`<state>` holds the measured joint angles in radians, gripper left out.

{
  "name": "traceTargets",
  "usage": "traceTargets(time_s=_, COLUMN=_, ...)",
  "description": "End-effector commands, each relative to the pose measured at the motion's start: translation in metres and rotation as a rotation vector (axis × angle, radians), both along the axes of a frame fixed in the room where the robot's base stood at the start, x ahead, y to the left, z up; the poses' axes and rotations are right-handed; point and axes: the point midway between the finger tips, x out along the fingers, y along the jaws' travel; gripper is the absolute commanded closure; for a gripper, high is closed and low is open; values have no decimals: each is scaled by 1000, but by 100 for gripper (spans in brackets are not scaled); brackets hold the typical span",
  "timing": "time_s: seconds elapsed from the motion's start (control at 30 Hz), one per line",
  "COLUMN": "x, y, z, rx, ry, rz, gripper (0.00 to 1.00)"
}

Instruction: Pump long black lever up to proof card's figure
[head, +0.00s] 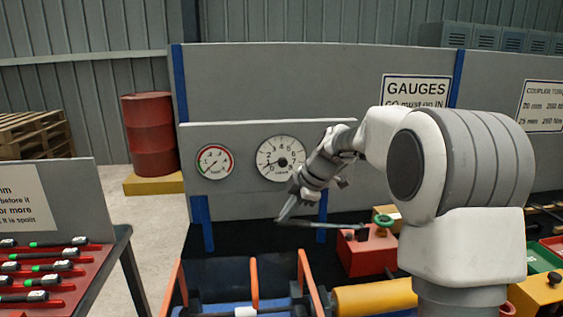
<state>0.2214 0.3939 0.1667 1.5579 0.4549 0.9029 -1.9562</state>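My gripper (290,211) hangs from my wrist, in front of the gauge panel. A thin dark bar (338,225), which looks like the long lever, runs from the gripper's tip right toward a red box (364,256) with a green handwheel (383,220). The fingers are too small to show whether they grip it. A large white dial (281,158) on the panel has a dark needle pointing left, toward the low figures. A smaller dial (214,161) with a red and green arc is to its left. I cannot make out a proof card.
A blue frame with orange uprights (254,283) and a yellow cylinder (374,297) stand in front. A red table (88,277) with several tools is at left. A red drum (150,133) is behind. A "GAUGES" sign (415,90) is partly hidden by my arm.

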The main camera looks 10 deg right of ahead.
Motion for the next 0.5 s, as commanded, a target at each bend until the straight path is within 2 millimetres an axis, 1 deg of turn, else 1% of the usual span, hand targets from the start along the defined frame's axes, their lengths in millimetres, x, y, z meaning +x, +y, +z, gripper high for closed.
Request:
traceTargets(time_s=0.33, x=0, y=1, z=-15, rx=-1, ry=0, rz=0, gripper=100)
traceTargets(time_s=0.5, x=0, y=2, z=-14, rx=-1, ry=0, rz=0, gripper=100)
